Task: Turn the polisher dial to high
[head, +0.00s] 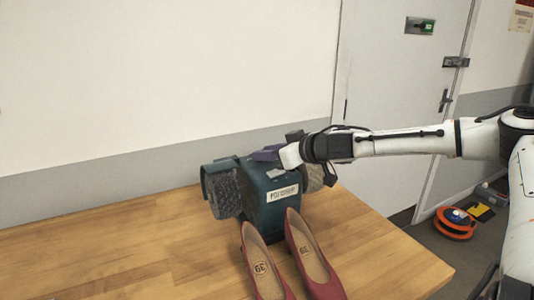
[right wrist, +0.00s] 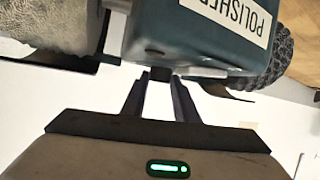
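The polisher (head: 262,208) is a dark teal machine with a white label, standing on the wooden table. It has a grey brush wheel (head: 226,194) on its left and a tan wheel (head: 313,178) on its right, partly behind my arm. My right gripper (head: 279,155) reaches in from the right at the polisher's top. In the right wrist view, the fingers of this gripper (right wrist: 160,82) are close together at the polisher body (right wrist: 190,35). A small dark knob, seemingly the dial (right wrist: 159,72), fills the gap between the fingertips. Its setting is not readable. My left gripper is out of view.
A pair of red shoes (head: 315,258) stands on the table (head: 130,245) directly in front of the polisher. The table's left part is clear. A wall is behind, and a grey door (head: 390,110) is at the right. An orange reel (head: 455,224) lies on the floor.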

